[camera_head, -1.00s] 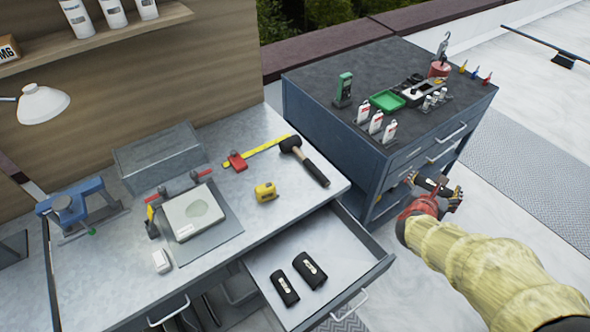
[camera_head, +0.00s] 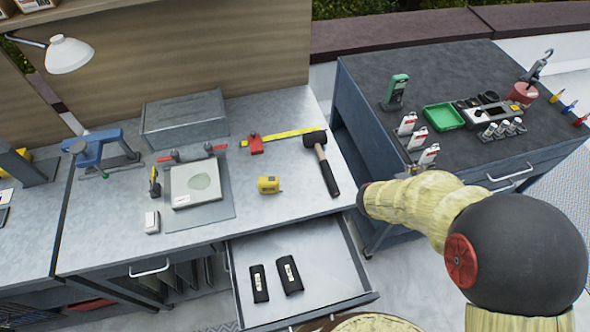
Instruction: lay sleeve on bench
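Two small black sleeves with white labels lie side by side in the open drawer, the left one (camera_head: 259,283) and the right one (camera_head: 289,275). The drawer (camera_head: 325,250) is pulled out under the bench. The grey metal bench top (camera_head: 290,205) is above and behind it. My arm reaches in from the right, in front of the blue cabinet. My gripper is not clearly visible; it seems hidden behind my arm.
A black mallet (camera_head: 323,160), yellow tape measure (camera_head: 268,185), red-and-yellow square (camera_head: 257,144), clamped plate (camera_head: 196,185) and small white block (camera_head: 152,222) lie on the bench. The dark-topped cabinet (camera_head: 440,75) holds a green tray (camera_head: 443,117) and bottles. The bench's front right is bare.

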